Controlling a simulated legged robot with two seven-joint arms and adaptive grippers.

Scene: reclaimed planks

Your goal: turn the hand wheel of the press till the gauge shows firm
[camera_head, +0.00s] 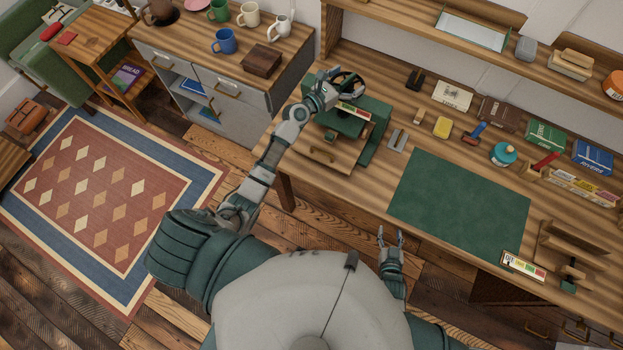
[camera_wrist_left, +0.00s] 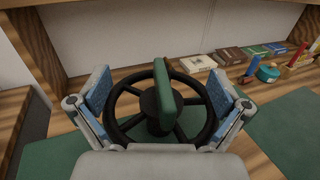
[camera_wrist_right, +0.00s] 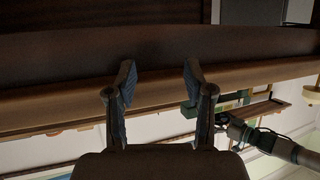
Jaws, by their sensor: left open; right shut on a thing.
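The green press (camera_head: 372,140) stands at the left end of the workbench, with a wooden board at its front. Its dark spoked hand wheel (camera_wrist_left: 113,113) lies between the spread fingers of my left gripper (camera_wrist_left: 165,100). That gripper is open, one finger on each side of the rim; I cannot tell whether they touch it. In the head view my left gripper (camera_head: 333,88) partly covers the wheel. A coloured gauge strip (camera_head: 353,111) is on the press; its reading is too small to tell. My right gripper (camera_head: 390,238) is by the bench's front edge, fingers partly apart, with nothing visible between them (camera_wrist_right: 158,72).
A green mat (camera_head: 458,203) lies mid-bench. A similar coloured strip (camera_head: 523,265) and a wooden fixture (camera_head: 575,245) are at the right. A mug cabinet (camera_head: 225,85) is left of the bench.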

